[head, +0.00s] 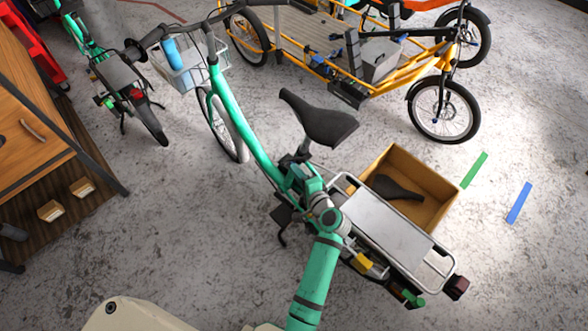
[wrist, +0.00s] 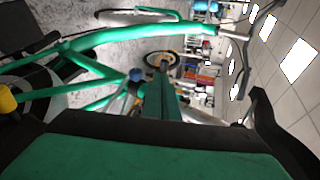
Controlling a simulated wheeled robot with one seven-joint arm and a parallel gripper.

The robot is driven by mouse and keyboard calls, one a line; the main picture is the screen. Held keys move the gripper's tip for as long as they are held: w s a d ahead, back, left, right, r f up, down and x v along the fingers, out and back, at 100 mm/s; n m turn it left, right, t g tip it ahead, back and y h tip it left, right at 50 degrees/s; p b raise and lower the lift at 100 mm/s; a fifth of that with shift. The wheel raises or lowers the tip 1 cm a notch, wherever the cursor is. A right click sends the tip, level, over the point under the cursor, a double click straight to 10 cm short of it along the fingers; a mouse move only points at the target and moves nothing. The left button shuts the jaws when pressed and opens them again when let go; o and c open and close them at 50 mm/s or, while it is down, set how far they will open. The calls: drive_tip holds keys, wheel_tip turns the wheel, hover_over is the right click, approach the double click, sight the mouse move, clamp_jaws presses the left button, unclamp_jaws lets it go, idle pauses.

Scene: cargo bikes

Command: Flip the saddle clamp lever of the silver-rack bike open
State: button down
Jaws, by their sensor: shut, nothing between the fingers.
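The silver-rack bike (head: 255,150) is teal and stands upright in the head view, with a dark saddle (head: 322,120) and a flat silver rack (head: 385,220) at its rear. My gripper (head: 300,172) is by the seat post, below the saddle, at the end of my teal arm. In the wrist view my gripper (wrist: 162,80) looks shut and empty, pointing along the bike's teal frame (wrist: 110,40). A dark shape at the right there appears to be the saddle (wrist: 265,112). I cannot make out the saddle clamp lever; my gripper and arm may cover it.
A wooden box (head: 447,190) holding a dark saddle (head: 397,188) stands beside the rack. A yellow cargo bike (head: 398,62) stands behind. Another teal bike (head: 125,80) and a wooden bench (head: 30,140) are at the left.

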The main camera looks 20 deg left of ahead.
drive_tip(key=s+f+v, duration=0.1)
drive_tip(key=v, duration=1.2)
drive_tip(key=s+d+f+n+t+h, duration=0.1)
drive_tip(key=s+d+f+h, duration=0.3)
drive_tip(key=s, duration=0.4)
drive_tip(key=s+d+f+t+h, duration=0.1)
drive_tip(key=s+d+t+h, duration=0.1)
drive_tip(key=s+d+h, duration=0.45)
drive_tip(key=s+r+n+t, duration=0.3)
drive_tip(key=s+r+n, duration=0.4)
drive_tip(key=s+r, duration=0.6)
drive_tip(key=shift+s+d+r, duration=0.4)
drive_tip(key=shift+d+r, duration=0.1)
drive_tip(key=shift+r, duration=0.45)
drive_tip(key=shift+h, duration=0.25)
